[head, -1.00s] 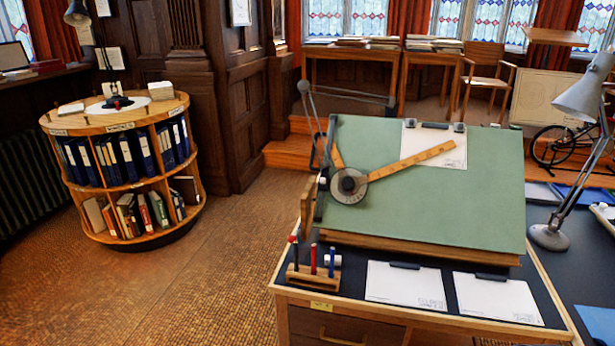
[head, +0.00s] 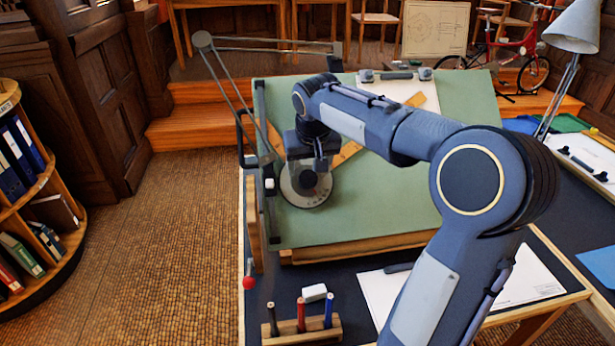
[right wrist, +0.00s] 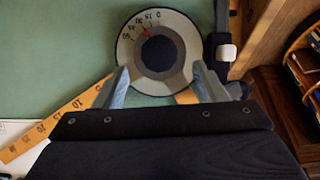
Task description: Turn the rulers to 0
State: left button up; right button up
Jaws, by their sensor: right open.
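The drafting head, a round pale dial (head: 292,193) with a dark central knob (right wrist: 160,54), lies at the left part of the green board (head: 370,215). In the right wrist view the dial (right wrist: 127,62) carries degree numbers, and a red mark sits left of the 0. Two wooden rulers join the head. The long ruler (right wrist: 55,120) runs slanted up to the right in the head view (head: 424,105); the other (head: 274,142) is mostly hidden by my arm. My right gripper (right wrist: 162,82) is open, its fingers either side of the knob's near edge; contact is unclear. My left gripper is out of view.
The jointed metal arm (head: 228,92) of the drafting machine rises at the board's left edge. A pen block (head: 300,330) and white eraser (head: 314,292) stand in front. A grey desk lamp (head: 573,27) is at right. A round bookcase (head: 45,195) is at left.

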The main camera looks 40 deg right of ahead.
aim_at(308, 176)
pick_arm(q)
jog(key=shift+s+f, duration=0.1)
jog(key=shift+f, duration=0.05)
pick_arm(e)
jog(key=shift+x, duration=2.3)
jog(key=shift+s, duration=0.1)
jog(key=shift+c, duration=0.4)
jog(key=c, duration=1.3)
